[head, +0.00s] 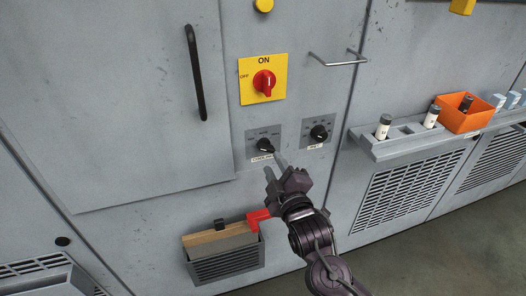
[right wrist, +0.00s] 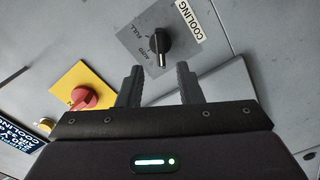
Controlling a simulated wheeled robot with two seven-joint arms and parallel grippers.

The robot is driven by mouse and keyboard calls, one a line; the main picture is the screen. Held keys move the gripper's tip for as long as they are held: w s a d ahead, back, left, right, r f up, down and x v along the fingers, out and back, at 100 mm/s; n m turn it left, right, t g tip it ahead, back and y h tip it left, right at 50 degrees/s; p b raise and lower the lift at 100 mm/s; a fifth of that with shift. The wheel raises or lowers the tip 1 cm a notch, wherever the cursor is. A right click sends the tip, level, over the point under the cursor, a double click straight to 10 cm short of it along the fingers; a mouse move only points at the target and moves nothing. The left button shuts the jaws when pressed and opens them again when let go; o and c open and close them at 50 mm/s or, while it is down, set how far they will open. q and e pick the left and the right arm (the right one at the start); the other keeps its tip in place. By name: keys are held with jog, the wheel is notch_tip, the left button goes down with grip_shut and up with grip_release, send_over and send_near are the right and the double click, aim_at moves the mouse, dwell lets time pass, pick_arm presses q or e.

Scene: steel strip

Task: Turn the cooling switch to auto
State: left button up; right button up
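The cooling switch is a black rotary knob (head: 265,145) on a grey plate on the cabinet front, above a label. In the right wrist view the knob (right wrist: 160,42) stands just beyond my fingertips, beside a COOLING label and the marks AUTO and FULL. Its white line points down in that view, beside AUTO rather than clearly at it. My right gripper (head: 275,163) is just below and right of the knob in the head view. In the right wrist view my right gripper (right wrist: 158,70) is open and empty, its fingers apart from the knob. My left gripper is out of view.
A red ON/OFF switch (head: 264,82) on a yellow plate sits above. A second black knob (head: 318,133) is to the right. A black handle (head: 196,72) is on the left door, a metal bar handle (head: 337,62) upper right. An orange bin (head: 465,121) stands on the right ledge.

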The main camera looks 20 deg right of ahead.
aim_at(266, 150)
jog(key=w, duration=0.6)
jog(key=shift+w+a+p, duration=0.1)
jog(key=shift+p, duration=0.3)
jog(key=shift+c, duration=0.4)
grip_shut()
